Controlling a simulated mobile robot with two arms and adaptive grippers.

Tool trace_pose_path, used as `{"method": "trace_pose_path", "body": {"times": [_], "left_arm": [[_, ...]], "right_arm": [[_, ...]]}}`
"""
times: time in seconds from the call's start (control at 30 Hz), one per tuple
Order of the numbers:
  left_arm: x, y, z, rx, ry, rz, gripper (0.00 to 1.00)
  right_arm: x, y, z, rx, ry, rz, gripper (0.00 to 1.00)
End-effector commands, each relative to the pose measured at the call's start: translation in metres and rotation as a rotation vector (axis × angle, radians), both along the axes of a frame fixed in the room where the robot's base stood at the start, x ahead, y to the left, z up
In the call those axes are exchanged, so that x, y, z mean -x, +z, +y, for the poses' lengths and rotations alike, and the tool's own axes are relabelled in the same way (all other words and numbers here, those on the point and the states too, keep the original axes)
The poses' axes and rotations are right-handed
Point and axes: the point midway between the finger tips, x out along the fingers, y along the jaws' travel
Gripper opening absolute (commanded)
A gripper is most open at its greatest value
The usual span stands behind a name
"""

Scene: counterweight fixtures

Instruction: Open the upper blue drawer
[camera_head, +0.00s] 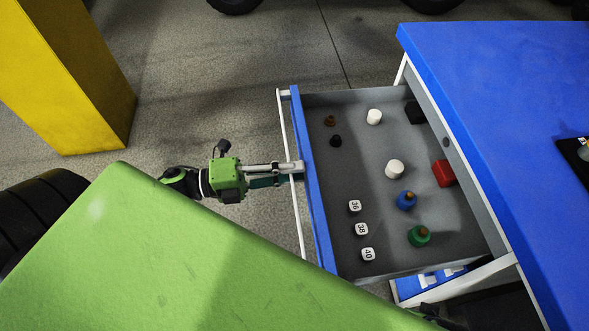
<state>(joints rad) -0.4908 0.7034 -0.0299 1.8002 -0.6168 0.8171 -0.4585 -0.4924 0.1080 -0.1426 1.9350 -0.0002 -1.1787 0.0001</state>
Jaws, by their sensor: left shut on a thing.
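The upper blue drawer (319,205) stands pulled well out of the blue-topped cabinet (495,110), and I look down into its grey inside. A thin white handle bar (284,125) runs along the outside of its blue front. My left gripper (293,172) is shut on this handle near the middle, with its green wrist to the left of the drawer. My right gripper does not show clearly; only a small dark part appears beyond the green body at the bottom.
The drawer holds white cylinders (394,169), a red block (444,173), a black block (415,112), blue (406,201) and green (419,236) pieces and numbered white pieces (362,229). A yellow pillar (65,75) stands at upper left. Bare floor (215,90) lies between.

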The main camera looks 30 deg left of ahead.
Motion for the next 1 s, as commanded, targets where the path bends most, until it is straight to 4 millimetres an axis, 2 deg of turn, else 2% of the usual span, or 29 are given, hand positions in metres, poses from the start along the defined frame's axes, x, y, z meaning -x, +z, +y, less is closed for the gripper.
{"method": "trace_pose_path", "body": {"times": [0.13,0.17,0.2,0.5,0.63,0.77,1.0], "left_arm": [[0.0,-0.001,0.0,-0.002,0.0,0.001,0.0],[0.0,-0.001,0.0,-0.002,0.0,0.001,0.22],[0.0,-0.001,0.0,-0.002,0.0,0.001,0.28],[0.0,-0.001,0.0,-0.001,0.0,0.001,0.28],[0.005,-0.001,0.006,0.0,0.0,0.004,0.28],[0.018,-0.002,0.024,-0.003,0.001,0.005,0.28],[0.048,-0.002,0.066,-0.003,0.002,0.006,0.28]], "right_arm": [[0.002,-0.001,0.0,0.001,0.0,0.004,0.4],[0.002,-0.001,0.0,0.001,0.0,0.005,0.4],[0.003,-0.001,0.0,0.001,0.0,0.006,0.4],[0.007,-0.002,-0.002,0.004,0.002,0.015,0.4],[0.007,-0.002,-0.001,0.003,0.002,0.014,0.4],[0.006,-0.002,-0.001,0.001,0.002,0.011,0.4],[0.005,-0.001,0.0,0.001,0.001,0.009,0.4]]}}
